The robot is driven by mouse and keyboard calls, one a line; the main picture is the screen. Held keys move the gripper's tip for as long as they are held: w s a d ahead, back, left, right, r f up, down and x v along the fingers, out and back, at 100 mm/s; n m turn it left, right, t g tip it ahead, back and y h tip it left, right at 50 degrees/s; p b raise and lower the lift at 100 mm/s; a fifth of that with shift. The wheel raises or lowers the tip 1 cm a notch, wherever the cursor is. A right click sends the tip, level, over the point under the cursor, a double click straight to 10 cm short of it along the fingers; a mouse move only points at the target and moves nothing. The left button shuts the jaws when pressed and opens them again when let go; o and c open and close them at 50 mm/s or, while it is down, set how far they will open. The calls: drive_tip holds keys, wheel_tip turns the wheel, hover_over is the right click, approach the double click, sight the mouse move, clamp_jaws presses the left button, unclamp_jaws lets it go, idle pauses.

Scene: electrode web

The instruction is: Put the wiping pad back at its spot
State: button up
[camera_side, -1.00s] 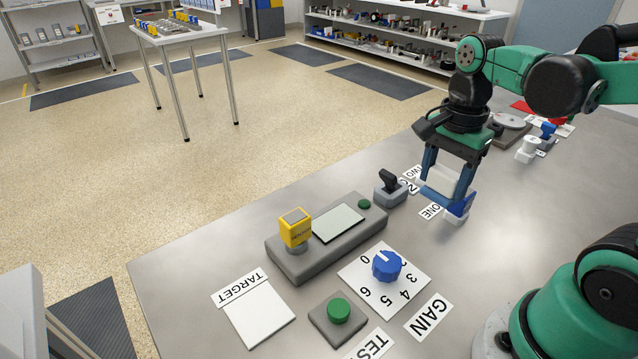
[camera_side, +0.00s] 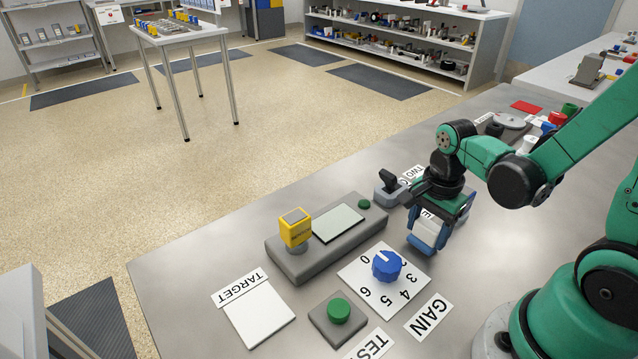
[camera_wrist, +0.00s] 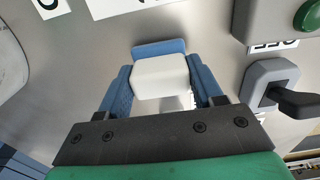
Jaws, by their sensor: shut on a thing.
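The wiping pad is a white block with a blue part. It is between the fingers of my gripper (camera_side: 428,238) in the side view. In the wrist view the white block (camera_wrist: 160,77) sits between the two blue fingers of my gripper (camera_wrist: 160,92), with its blue part (camera_wrist: 158,47) beyond it. My gripper is shut on the pad, beside the dial card, over the bench. I cannot tell whether the pad touches the bench. No spot marked for the pad can be made out.
A grey lever switch (camera_side: 390,190) stands close to my gripper, also in the wrist view (camera_wrist: 275,88). A grey box with a yellow stamp (camera_side: 296,228) and a blue dial (camera_side: 386,265) are nearby. A green button (camera_side: 339,309) and white target card (camera_side: 258,316) lie in front.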

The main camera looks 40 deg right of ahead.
sight(429, 225)
drive_tip(key=shift+f, duration=0.25)
drive_tip(key=o, duration=1.2)
drive_tip(key=shift+f, duration=0.1)
wheel_tip(429, 225, up, 12)
drive_tip(key=shift+w+a+r+n+t, duration=0.1)
drive_tip(key=shift+w+a+n+t, duration=0.85)
drive_tip(key=shift+n, duration=2.05)
drive_tip(key=shift+w+a+r+n+t, duration=0.1)
drive_tip(key=shift+w+a+n+t, duration=0.4)
drive_tip(key=shift+a+n+t, duration=1.65)
drive_tip(key=shift+w+a+n+t, duration=0.1)
drive_tip(key=shift+w+n+t, duration=0.5)
drive_tip(key=shift+n, duration=3.25)
drive_tip(key=shift+w, duration=0.1)
